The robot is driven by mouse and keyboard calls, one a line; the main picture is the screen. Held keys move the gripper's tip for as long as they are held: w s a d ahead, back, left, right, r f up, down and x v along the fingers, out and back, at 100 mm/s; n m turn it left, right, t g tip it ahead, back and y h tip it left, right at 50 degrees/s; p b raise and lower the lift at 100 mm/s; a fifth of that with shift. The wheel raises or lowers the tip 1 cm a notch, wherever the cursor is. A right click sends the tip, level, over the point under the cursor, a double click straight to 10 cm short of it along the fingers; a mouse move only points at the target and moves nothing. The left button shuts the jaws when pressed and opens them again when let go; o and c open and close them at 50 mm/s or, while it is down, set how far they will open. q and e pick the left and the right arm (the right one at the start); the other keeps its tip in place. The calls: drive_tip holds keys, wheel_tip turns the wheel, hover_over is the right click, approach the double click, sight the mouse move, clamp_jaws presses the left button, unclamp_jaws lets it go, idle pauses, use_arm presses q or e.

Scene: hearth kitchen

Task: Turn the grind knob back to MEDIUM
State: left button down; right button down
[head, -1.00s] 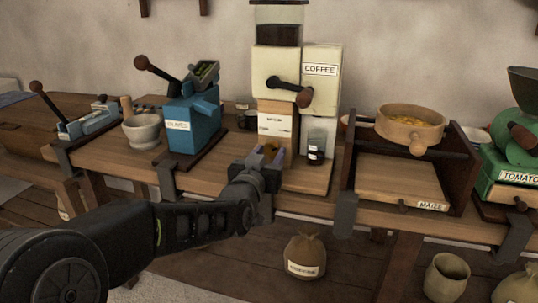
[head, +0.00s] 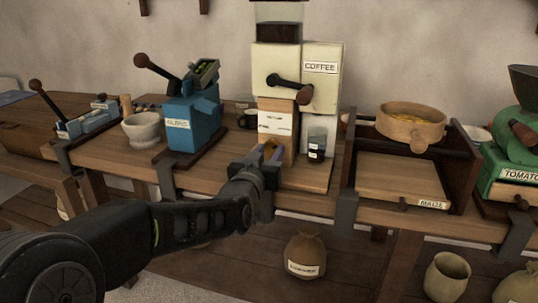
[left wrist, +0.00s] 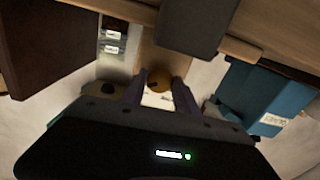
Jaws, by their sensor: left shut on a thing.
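The coffee grinder (head: 320,83) is a cream machine with a COFFEE label and a dark crank. It stands at the back of the counter in the head view. A white dial plate (head: 276,123) with small marks is on its wooden front; the lettering is too small to read. My left gripper (head: 268,154) is at the grinder's lower front. Its two fingers (left wrist: 158,92) are shut on the knob, one on each side. The knob is mostly hidden in the head view. My right gripper is out of view.
A glass jar (head: 316,146) stands close to the right of my left gripper. A blue mill (head: 193,122) stands to the left. A MAIZE tray (head: 400,180) with a wooden sieve (head: 410,128) above is to the right. The crank (head: 288,90) hangs above.

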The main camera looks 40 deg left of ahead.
use_arm(q)
drive_tip(key=n+b, duration=0.2)
drive_tip(key=shift+f+n, duration=0.2)
drive_tip(key=shift+n, duration=0.1)
drive_tip(key=n+b, duration=0.3)
drive_tip(key=shift+d+n+b, duration=0.1)
drive_tip(key=shift+n+b, duration=0.2)
drive_tip(key=shift+r+n+b, duration=0.1)
drive_tip(key=shift+n+b, duration=0.8)
drive_tip(key=shift+n, duration=0.3)
drive_tip(key=shift+r+n+b, duration=0.1)
drive_tip(key=shift+n+b, duration=0.5)
drive_tip(key=shift+n, duration=0.6)
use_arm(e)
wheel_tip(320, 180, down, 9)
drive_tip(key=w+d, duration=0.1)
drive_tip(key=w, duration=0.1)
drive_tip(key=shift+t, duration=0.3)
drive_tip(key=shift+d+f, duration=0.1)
use_arm(q)
drive_tip(key=c, duration=0.9)
unclamp_jaws()
drive_tip(key=shift+c, duration=0.2)
